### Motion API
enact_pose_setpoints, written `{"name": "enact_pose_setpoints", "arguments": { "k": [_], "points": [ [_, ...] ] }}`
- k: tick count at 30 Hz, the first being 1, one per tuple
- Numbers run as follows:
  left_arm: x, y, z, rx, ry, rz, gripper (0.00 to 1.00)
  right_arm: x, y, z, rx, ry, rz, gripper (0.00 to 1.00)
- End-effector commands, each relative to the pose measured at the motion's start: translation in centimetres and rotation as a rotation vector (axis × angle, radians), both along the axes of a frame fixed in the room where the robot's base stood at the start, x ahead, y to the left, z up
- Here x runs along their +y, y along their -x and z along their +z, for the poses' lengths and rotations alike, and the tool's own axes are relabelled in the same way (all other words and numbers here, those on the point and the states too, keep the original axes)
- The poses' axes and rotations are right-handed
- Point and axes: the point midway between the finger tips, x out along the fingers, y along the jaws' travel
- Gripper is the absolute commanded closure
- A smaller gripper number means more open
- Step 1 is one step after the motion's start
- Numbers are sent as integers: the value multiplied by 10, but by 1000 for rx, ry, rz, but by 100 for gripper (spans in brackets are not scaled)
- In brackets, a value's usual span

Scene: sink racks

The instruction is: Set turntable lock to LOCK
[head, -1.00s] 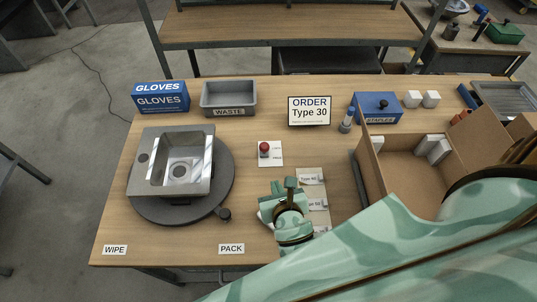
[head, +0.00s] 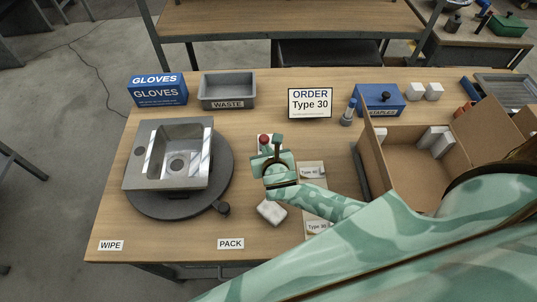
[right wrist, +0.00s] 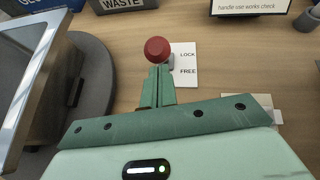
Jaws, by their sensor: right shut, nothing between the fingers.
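The turntable lock is a red ball knob (right wrist: 158,49) on a short stem beside a white plate (right wrist: 187,62) marked LOCK at the top and FREE below. In the right wrist view the ball shows left of the word LOCK. In the head view the red knob (head: 264,139) is partly covered by my right gripper (head: 278,141). My right gripper (right wrist: 158,84) is shut and empty, its fingertips just on the near side of the knob; I cannot tell if they touch. The round dark turntable (head: 221,185) carries a metal sink (head: 187,128). My left gripper is out of view.
A white block (head: 271,212) lies near my right wrist, with Type cards (head: 313,171) to its right. An open cardboard box (head: 399,193) stands at the right. The WASTE bin (head: 227,91) and ORDER sign (head: 310,102) stand at the back.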

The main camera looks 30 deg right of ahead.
Motion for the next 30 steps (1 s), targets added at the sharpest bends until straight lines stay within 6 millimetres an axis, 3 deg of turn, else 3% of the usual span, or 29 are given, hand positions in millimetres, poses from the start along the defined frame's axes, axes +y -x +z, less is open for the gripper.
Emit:
{"name": "enact_pose_setpoints", "arguments": {
  "k": [8,13,20,27,30],
  "points": [
    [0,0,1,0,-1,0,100,0,0,0,1,0,0,100],
    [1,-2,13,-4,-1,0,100,-1,-2,7,21,-9,-1,100],
    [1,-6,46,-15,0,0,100,-6,-11,19,90,-42,-2,100],
    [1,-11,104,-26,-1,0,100,-16,-32,37,250,-120,-4,100],
    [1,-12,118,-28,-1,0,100,-22,-42,39,333,-159,-5,100]
  ]
}}
